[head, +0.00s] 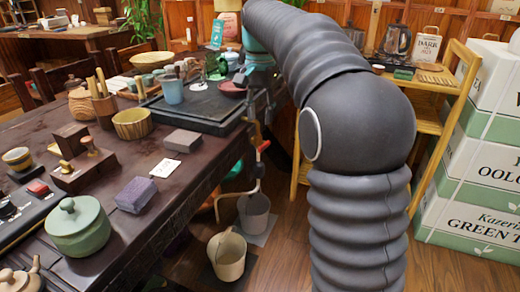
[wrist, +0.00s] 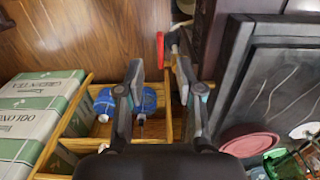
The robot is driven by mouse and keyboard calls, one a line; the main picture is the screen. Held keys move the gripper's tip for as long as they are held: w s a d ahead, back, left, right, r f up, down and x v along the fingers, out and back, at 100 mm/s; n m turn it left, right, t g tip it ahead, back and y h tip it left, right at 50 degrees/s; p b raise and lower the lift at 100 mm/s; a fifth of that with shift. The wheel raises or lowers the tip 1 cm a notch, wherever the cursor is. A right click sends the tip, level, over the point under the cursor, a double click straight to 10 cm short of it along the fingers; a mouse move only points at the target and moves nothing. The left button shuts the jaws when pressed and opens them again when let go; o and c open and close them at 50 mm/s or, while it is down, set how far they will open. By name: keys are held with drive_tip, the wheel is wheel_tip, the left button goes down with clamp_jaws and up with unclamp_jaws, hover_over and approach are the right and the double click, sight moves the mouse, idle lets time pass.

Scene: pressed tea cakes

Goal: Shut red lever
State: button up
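The red lever (head: 264,146) is a small red handle on a valve and pipe beside the table's right edge in the head view. It also shows in the wrist view as a red bar (wrist: 160,53), just beyond the fingertips. My gripper (wrist: 159,78) is open, with its two dark fingers apart and nothing visibly held between them. The red lever appears apart from the fingers, near the gap between them. In the head view my arm fills the middle right, and I cannot make out the fingertips clearly.
A dark table (head: 165,222) holds a black tray (head: 205,125), pots and bowls. A grey bucket (head: 254,214) and a beige bucket (head: 227,256) stand on the floor. A wooden shelf (head: 432,124) and stacked tea cartons (head: 470,200) are at right. Blue containers (wrist: 104,103) show below the fingers.

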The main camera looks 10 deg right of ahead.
sight(260, 147)
wheel_tip(260, 147, down, 11)
drive_tip(key=shift+r+b, duration=0.15)
drive_tip(key=shift+b, duration=0.6)
clamp_jaws()
